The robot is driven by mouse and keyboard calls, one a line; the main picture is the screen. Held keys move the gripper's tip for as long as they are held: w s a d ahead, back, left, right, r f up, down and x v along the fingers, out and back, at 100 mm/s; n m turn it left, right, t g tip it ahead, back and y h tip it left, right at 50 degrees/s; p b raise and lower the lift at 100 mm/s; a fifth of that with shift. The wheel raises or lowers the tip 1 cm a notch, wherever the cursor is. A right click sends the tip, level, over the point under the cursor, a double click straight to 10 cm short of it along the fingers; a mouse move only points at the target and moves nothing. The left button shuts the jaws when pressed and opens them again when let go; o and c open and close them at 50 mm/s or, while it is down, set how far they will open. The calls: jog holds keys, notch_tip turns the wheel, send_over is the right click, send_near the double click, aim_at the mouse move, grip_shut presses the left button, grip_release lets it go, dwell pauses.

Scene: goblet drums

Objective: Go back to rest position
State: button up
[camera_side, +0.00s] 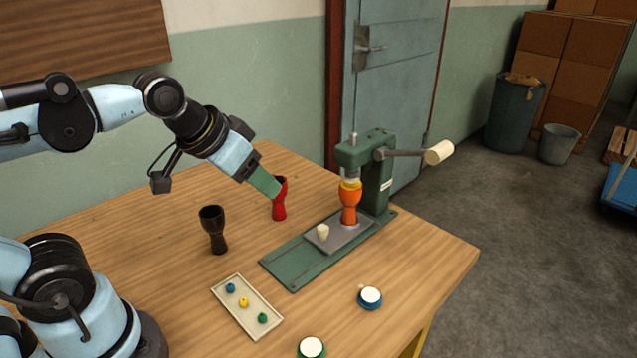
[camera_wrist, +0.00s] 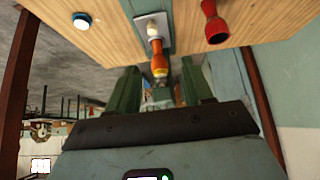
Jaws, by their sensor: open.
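My gripper (camera_side: 265,182) is raised over the table beside the red goblet drum (camera_side: 280,199); its green fingers overlap the drum's upper left in the side view. Whether they touch it cannot be told there. In the wrist view the gripper's fingers (camera_wrist: 163,92) stand apart with nothing held, and the red drum (camera_wrist: 214,24) is off to the right. An orange goblet drum (camera_side: 350,203) with a yellow top stands upright under the green press (camera_side: 373,175). A black goblet drum (camera_side: 213,230) stands upright left of the red one.
A tray (camera_side: 246,304) with small blue, yellow and green pieces lies in front. Two white-topped round pieces, one blue-rimmed (camera_side: 370,297) and one green-rimmed (camera_side: 311,347), lie near the front edge. A cream peg (camera_side: 323,231) stands on the press base. The press lever (camera_side: 408,153) sticks out right.

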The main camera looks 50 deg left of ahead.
jog(key=shift+r, duration=0.55)
notch_tip(320, 180, down, 6)
dwell(0.3)
